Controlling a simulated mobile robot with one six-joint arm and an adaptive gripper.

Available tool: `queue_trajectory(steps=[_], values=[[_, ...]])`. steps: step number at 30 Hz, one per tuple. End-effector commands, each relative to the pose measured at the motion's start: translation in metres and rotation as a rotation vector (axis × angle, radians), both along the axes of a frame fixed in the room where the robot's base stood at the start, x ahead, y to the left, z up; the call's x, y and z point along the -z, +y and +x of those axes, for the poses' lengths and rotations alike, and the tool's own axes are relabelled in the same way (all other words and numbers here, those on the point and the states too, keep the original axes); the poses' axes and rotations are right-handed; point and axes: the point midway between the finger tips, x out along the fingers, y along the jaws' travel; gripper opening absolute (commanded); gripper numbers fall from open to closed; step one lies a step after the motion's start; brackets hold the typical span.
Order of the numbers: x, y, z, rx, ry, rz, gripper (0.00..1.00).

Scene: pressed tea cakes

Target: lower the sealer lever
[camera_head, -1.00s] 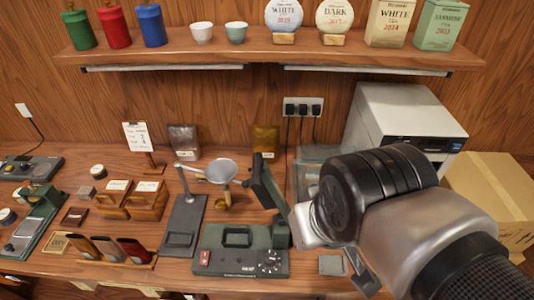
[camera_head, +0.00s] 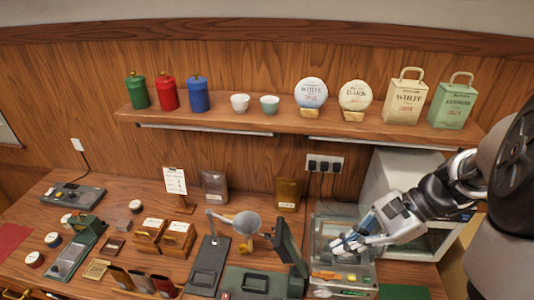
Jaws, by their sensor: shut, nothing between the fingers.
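A green machine (camera_head: 258,283) stands at the front centre of the counter and looks like the sealer. Its dark green hinged lever (camera_head: 289,252) is raised and leans up at a steep angle. The lower edge of the picture cuts off the machine's front. My gripper (camera_head: 340,246) is shut and empty. It is to the right of the raised lever, apart from it, over a clear-walled box (camera_head: 322,262). How high it is above the box is hard to tell.
A pale boxy appliance (camera_head: 402,178) stands behind my arm. Above runs a shelf (camera_head: 290,122) with tins, cups and bags. A long green device (camera_head: 72,255) lies at left.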

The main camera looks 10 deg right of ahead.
Motion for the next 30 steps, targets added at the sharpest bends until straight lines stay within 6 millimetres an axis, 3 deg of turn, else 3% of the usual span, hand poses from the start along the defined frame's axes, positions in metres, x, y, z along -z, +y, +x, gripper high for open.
queue_trajectory(steps=[3,9,22,30], values=[[-0.024,-0.012,0.014,0.162,0.044,0.165,0.0],[-0.038,-0.022,0.025,0.267,0.066,0.283,0.0],[-0.035,-0.017,0.027,0.266,0.066,0.286,0.0],[-0.01,0.021,0.038,0.261,0.069,0.285,0.0]])
